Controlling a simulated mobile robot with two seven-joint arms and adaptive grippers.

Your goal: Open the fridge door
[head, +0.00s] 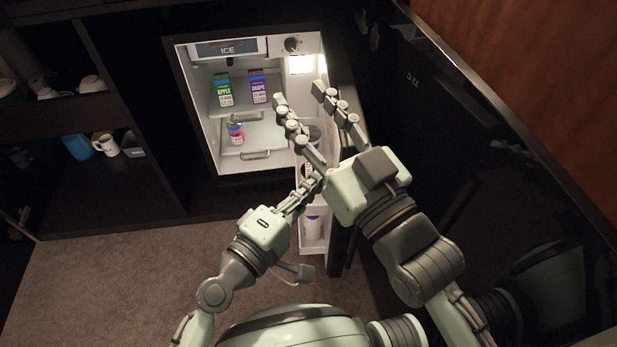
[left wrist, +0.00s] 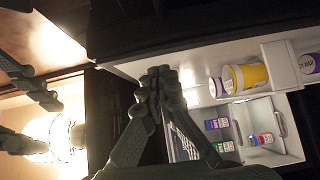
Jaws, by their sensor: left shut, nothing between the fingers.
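The fridge (head: 212,120) stands in the dark cabinet with its lit interior showing. Its door (head: 313,238) is swung open to the right, with white inner shelves facing left; my arms hide part of it. My left gripper (head: 318,176) is shut and empty by the door's inner side, with its tips partly hidden behind my right gripper; whether it touches the door I cannot tell. It also shows shut in the left wrist view (left wrist: 160,76). My right gripper (head: 299,92) is open and empty, its fingers spread in front of the fridge's right side.
Inside the fridge are a green carton (head: 222,90), a purple carton (head: 257,86) and a small can (head: 235,132). A yellow tub (left wrist: 248,76) sits on the door shelf. Carpet at the lower left is clear.

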